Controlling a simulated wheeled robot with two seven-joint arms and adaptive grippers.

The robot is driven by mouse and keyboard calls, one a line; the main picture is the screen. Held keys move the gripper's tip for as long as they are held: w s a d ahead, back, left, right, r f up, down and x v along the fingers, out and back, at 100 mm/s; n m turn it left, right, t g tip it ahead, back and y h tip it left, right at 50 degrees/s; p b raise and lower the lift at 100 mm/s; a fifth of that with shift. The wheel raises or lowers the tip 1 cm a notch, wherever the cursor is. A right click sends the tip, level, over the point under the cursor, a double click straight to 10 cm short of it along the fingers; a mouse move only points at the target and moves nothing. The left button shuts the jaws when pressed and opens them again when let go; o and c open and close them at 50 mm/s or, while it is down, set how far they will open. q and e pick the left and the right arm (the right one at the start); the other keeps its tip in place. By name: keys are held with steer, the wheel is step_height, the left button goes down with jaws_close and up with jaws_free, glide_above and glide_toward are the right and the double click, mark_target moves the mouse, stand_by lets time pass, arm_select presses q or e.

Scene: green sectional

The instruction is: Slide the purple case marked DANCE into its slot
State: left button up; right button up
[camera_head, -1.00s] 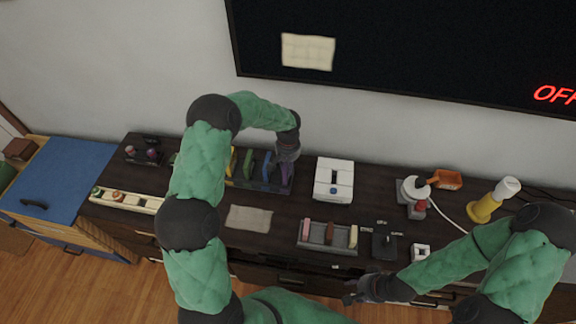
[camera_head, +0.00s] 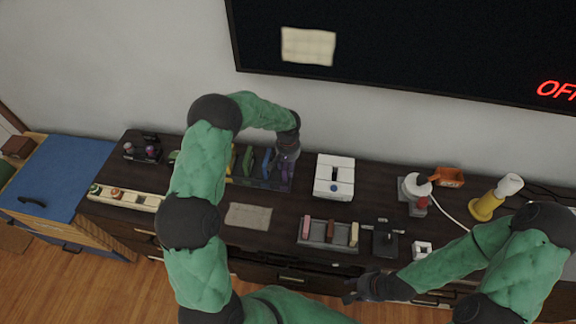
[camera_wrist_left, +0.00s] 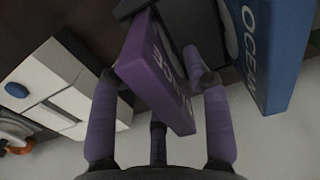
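The purple case marked DANCE (camera_wrist_left: 158,72) lies between the fingers of my left gripper (camera_wrist_left: 155,75) in the left wrist view. One fingertip is close to each side; I cannot tell whether both press on it. In the head view the purple case (camera_head: 285,172) is at the right end of the case rack (camera_head: 262,186), below my left gripper (camera_head: 287,158). The blue case marked OCEAN (camera_wrist_left: 268,55) stands beside it, apart from the fingers. How deep the purple case sits is hidden. My right gripper (camera_head: 353,292) is low at the cabinet's front edge, away from the rack; its fingers are too small to judge.
A white box (camera_head: 334,178) stands right of the rack. A grey tray with several blocks (camera_head: 329,244) and a beige cloth (camera_head: 248,216) lie in front. The wall is close behind.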

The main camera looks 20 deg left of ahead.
arm_select(q)
steer(key=shift+r, duration=0.1)
step_height(320, 180, up, 12)
steer(key=shift+f, duration=0.1)
stand_by(0.6)
stand_by(0.4)
